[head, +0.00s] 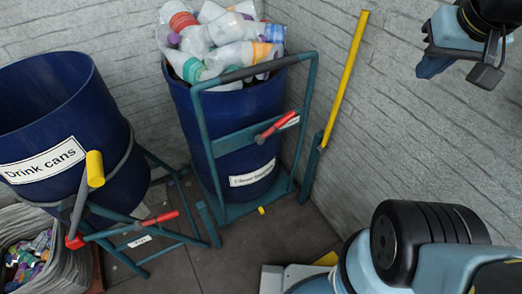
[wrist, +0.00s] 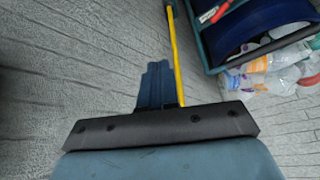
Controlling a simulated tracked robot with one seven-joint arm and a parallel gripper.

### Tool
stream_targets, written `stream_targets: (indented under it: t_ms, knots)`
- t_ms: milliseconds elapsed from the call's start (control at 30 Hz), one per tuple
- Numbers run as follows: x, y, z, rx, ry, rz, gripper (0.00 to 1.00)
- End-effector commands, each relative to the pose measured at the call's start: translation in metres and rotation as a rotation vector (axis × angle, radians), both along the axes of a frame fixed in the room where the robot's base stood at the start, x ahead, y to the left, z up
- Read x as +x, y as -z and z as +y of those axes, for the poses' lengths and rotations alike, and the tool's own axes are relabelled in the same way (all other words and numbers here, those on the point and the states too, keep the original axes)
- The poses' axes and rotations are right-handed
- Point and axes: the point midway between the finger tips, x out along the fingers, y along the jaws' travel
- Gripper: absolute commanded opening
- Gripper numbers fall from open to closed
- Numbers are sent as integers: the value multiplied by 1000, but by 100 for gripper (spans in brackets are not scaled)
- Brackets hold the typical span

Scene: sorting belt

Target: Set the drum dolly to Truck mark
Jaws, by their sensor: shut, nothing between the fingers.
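The drum dolly, a teal tube frame (head: 311,120), carries a blue drum (head: 243,155) heaped with plastic bottles. The drum's white label is too blurred to read. A red handle (head: 276,125) crosses the dolly's front. A long yellow bar (head: 346,75) slants up at its right from a teal post. My gripper (head: 430,68) is shut and empty at the upper right, before the wall and well apart from the bar. In the wrist view its fingers (wrist: 156,84) show close together, with the yellow bar (wrist: 175,60) behind. I cannot identify a Truck mark.
A tilted blue drum (head: 65,130) labelled "Drink cans" stands at left on a teal stand with a yellow-gripped lever (head: 95,169). A bin of crushed cans (head: 27,262) is below it. Grey stone walls enclose the corner.

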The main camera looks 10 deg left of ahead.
Motion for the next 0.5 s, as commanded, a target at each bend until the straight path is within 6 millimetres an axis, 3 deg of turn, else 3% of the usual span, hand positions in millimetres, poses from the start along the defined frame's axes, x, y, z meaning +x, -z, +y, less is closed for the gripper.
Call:
stream_targets:
  t_ms: [433, 500]
  knots:
    - [0, 0, 0, 0, 0, 0, 0]
    - [0, 0, 0, 0, 0, 0, 6]
